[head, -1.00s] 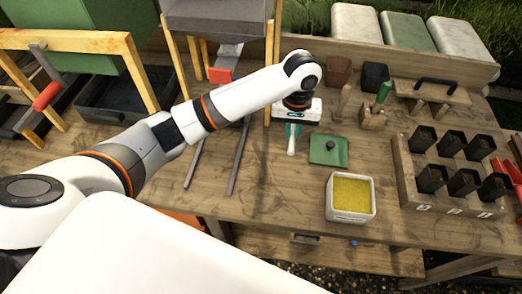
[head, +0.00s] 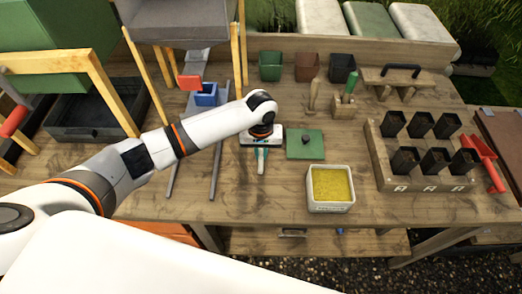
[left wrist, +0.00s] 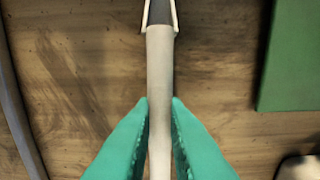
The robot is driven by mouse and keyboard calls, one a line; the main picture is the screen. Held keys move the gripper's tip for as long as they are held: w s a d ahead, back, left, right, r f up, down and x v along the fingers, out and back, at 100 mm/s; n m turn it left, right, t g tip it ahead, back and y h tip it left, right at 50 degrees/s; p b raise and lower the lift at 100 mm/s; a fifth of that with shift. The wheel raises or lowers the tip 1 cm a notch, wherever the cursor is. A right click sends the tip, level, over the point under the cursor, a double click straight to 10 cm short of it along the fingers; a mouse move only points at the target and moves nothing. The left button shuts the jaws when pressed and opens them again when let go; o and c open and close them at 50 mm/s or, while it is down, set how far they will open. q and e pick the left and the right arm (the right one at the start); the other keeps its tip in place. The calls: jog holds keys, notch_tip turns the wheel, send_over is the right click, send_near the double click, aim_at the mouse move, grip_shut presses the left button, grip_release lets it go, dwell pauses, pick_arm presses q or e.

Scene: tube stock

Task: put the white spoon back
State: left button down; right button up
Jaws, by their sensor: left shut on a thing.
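My left gripper (head: 262,158), with teal fingers, points down over the wooden table just left of the green lid. In the left wrist view its fingers (left wrist: 160,130) are shut on the pale handle of the white spoon (left wrist: 160,60). The handle runs up the picture to a dark, pale-edged part at the top edge. In the head view only a small pale bit of the spoon (head: 261,170) shows below the fingers. I cannot tell whether it touches the table. My right gripper is not in view.
Behind are a green pot (head: 270,74), a blue box (head: 206,99) and a wooden tool block (head: 342,106). A wooden rack (head: 420,182) of black pots is at right. Metal rails (head: 216,168) lie left.

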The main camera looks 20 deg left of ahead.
aim_at(261, 153)
pick_arm(q)
jog(key=c, duration=1.5)
grip_release()
jog(key=shift+f, duration=0.1)
jog(key=shift+o, duration=0.2)
notch_tip(261, 153, up, 12)
jog(key=b, duration=0.1)
jog(key=shift+r, duration=0.2)
jog(key=shift+f, duration=0.1)
